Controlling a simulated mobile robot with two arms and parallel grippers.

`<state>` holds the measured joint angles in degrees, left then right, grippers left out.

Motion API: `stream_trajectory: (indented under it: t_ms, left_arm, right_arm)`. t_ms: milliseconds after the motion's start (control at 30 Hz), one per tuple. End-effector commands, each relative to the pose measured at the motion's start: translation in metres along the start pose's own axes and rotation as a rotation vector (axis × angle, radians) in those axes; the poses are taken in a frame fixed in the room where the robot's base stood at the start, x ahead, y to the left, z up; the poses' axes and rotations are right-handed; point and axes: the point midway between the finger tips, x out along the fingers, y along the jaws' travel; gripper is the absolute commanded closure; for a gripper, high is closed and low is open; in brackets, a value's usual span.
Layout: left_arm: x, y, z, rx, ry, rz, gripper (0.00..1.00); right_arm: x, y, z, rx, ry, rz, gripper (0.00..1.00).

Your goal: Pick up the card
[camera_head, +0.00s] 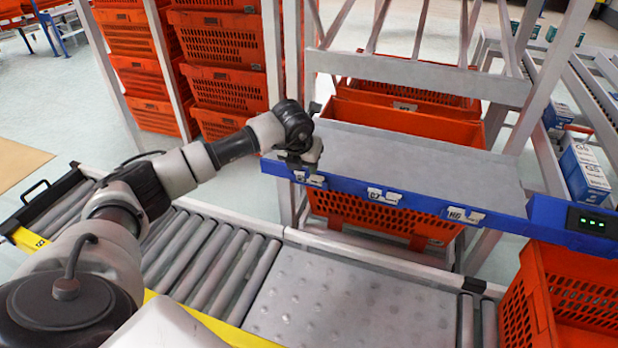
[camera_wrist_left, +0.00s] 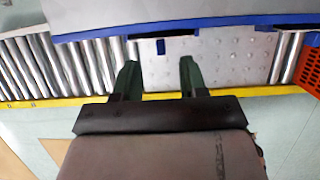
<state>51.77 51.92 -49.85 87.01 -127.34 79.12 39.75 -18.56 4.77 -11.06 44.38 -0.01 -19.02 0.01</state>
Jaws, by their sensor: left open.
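Several small white cards with dark print hang along the blue front rail (camera_head: 345,187) of the grey shelf (camera_head: 420,155). They are a left card (camera_head: 313,180), a middle card (camera_head: 384,196) and a right card (camera_head: 464,215). My left gripper (camera_head: 298,166) is at the rail's left end, close to the left card and partly in front of it. In the left wrist view the left gripper (camera_wrist_left: 158,68) is open, with nothing between its two fingers. The blue rail edge (camera_wrist_left: 225,22) lies just beyond the fingertips there. I cannot tell whether they touch. My right gripper is not in view.
A roller conveyor (camera_head: 215,255) with a dimpled metal plate (camera_head: 350,305) runs below the shelf. An orange tote (camera_head: 565,300) stands at the right. Another orange tote (camera_head: 385,218) sits under the shelf. Stacked orange totes (camera_head: 222,50) and white frame posts stand behind.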

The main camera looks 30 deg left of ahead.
Motion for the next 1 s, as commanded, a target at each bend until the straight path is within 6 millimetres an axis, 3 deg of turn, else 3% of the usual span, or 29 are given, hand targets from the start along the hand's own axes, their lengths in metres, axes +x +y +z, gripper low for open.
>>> stream_trajectory:
  t_ms: [233, 533, 800, 1000]
  left_arm:
    - [0.035, -0.001, 0.005, 0.0, 0.002, -0.001, 0.57]
    - [0.04, -0.001, 0.006, 0.001, 0.0, -0.002, 0.57]
    - [0.04, -0.001, 0.005, 0.001, 0.001, -0.002, 0.97]
    - [0.04, -0.001, 0.006, 0.001, 0.001, -0.002, 1.0]
  right_arm:
    - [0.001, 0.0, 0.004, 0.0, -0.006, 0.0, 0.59]
    - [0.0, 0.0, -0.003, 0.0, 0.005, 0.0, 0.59]
    - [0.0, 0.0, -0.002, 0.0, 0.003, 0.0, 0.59]
    - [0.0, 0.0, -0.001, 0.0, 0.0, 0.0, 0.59]
